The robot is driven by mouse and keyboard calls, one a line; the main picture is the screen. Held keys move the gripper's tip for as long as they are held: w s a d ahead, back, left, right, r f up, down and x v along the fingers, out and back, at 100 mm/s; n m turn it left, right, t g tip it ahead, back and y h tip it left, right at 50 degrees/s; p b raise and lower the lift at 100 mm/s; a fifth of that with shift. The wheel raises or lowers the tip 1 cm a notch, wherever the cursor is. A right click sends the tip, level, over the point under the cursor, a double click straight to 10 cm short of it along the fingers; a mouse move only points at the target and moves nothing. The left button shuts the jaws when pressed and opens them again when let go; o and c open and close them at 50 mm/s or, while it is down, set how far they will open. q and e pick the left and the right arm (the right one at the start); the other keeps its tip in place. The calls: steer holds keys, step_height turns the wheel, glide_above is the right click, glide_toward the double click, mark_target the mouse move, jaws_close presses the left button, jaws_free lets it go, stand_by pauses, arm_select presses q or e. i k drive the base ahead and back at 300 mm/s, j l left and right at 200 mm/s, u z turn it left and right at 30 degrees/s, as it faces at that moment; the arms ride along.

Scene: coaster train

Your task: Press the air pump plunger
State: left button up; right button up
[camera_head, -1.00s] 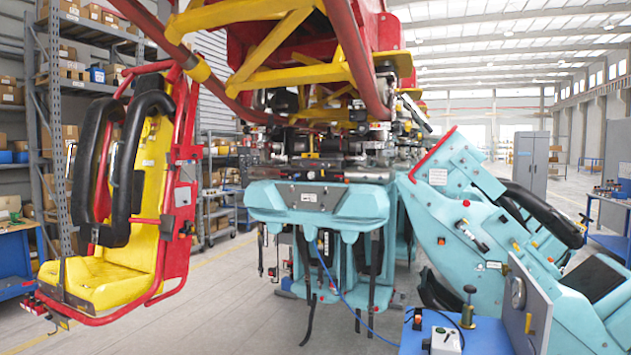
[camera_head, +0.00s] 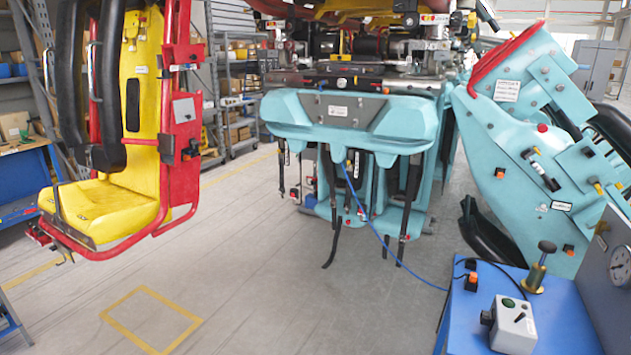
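The air pump (camera_head: 535,277) stands upright on the blue cart top at the lower right. It has a brass body and a dark round plunger knob (camera_head: 547,246) at its top, which sits raised above the body on a short stem. A thin blue hose (camera_head: 375,232) runs from the cart area up to the underside of the light-blue coaster seats (camera_head: 345,118). Neither of my grippers shows in the head view.
The blue cart (camera_head: 470,312) also carries a grey control box (camera_head: 512,325) with a green button, a small orange-and-black switch (camera_head: 471,282) and an upright panel with a gauge (camera_head: 621,264). A yellow-and-red seat (camera_head: 125,170) hangs at left. The middle floor is clear.

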mark_target(547, 247)
steer(key=i, duration=2.35)
steer(key=i+j+z, duration=0.1)
steer(key=i, duration=0.3)
steer(key=i+j+z, duration=0.15)
steer(key=i, duration=0.25)
steer(key=i+j+z, duration=0.1)
steer(key=i, duration=0.3)
steer(key=j, duration=0.1)
